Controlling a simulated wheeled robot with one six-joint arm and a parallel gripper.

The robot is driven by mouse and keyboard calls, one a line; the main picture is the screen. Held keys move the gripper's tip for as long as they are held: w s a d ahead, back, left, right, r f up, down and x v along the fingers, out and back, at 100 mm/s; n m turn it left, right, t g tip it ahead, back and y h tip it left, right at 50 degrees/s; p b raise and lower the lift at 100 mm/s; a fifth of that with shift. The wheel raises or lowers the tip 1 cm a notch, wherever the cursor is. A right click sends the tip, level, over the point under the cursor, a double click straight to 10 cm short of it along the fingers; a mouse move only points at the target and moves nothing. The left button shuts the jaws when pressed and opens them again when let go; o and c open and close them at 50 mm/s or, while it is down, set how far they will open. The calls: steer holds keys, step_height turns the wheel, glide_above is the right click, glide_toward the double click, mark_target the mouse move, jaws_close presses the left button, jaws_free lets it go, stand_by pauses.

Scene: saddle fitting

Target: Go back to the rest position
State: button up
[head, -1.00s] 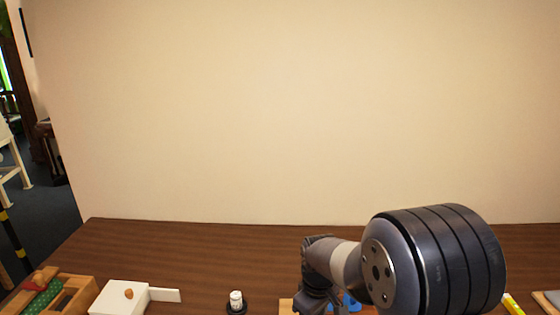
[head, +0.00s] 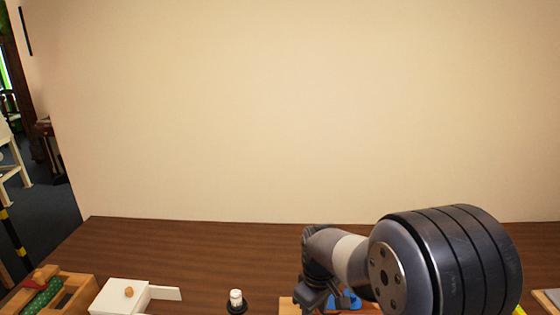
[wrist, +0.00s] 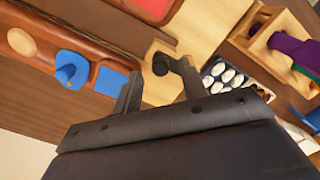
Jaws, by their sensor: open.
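My gripper (wrist: 160,92) shows in the wrist view with its two dark fingers apart and nothing between them. It hangs over a light wooden board or block (wrist: 205,35). Just beyond the fingertips is a small dark round piece (wrist: 162,63); I cannot tell what it is. In the head view my arm stands at the lower right and hides part of the table; the fingertips are hard to make out there.
The wrist view shows a blue knobbed piece (wrist: 70,70), a blue pad (wrist: 109,82) and a tray of white oval pieces (wrist: 222,72). In the head view, a white box (head: 122,297), a white-capped item (head: 236,300) and a green-topped wooden box (head: 42,300) line the front. The table (head: 200,245) behind is clear.

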step_height(320, 180, down, 2)
steer(key=shift+f, duration=0.1)
steer(key=shift+s+m, duration=0.1)
steer(key=shift+m, duration=0.2)
steer(key=shift+s+m, duration=0.45)
steer(key=shift+m, duration=0.35)
steer(key=s+m, duration=0.1)
steer(key=m, duration=0.1)
steer(key=s+a+m, duration=0.1)
steer(key=m, duration=0.2)
steer(key=shift+s+p, duration=0.1)
steer(key=shift+p, duration=0.2)
steer(key=m, duration=0.1)
steer(key=s+a+m, duration=0.1)
steer(key=m, duration=0.2)
steer(key=shift+s+a+p, duration=0.15)
steer(key=shift+a+p, duration=0.15)
steer(key=m, duration=0.2)
steer(key=a+m, duration=0.1)
steer(key=shift+s+a+m+p, duration=0.3)
steer(key=shift+s+m+p, duration=0.05)
steer(key=shift+m, duration=0.05)
steer(key=shift+a+m, duration=0.3)
steer(key=shift+m, duration=0.3)
step_height(320, 180, up, 6)
steer(key=shift+d, duration=0.1)
